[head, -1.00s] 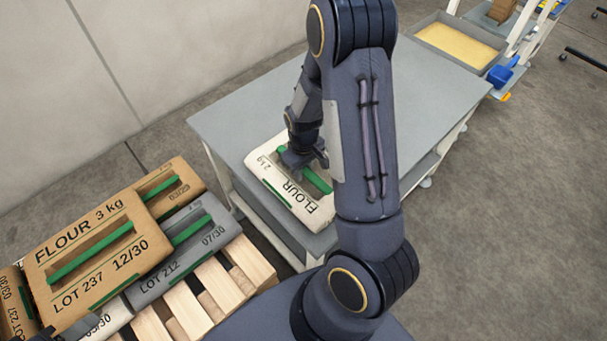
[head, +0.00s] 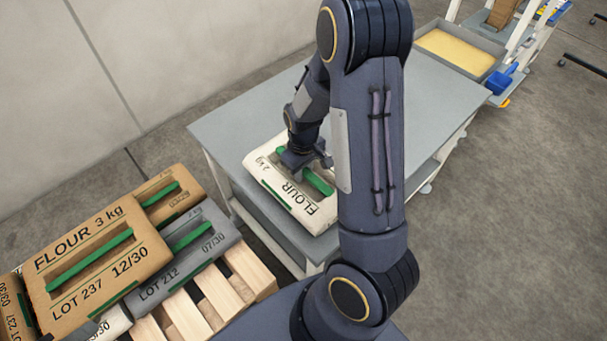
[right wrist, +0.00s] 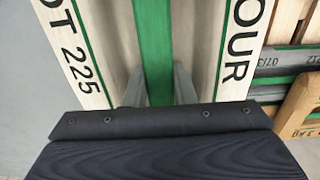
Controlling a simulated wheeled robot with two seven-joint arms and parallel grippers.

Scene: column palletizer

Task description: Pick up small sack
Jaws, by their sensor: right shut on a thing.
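The small sack (head: 318,214) is white, marked FLOUR and 2 kg, with a green handle strip along its middle. It lies on the near left corner of the grey table in the head view. My right gripper (head: 308,170) reaches down to it and is shut on its green handle. In the right wrist view the sack (right wrist: 206,45) fills the top, and the fingers (right wrist: 158,88) sit on both sides of the green strip. The fingertips are partly hidden. I cannot tell whether the sack is lifted off the table. My left gripper is not in view.
Brown and grey flour sacks (head: 75,275) are stacked on a wooden pallet (head: 235,285) at the lower left. The grey table (head: 240,125) is clear behind the sack. A tray with yellow contents (head: 455,52) stands beyond its far end.

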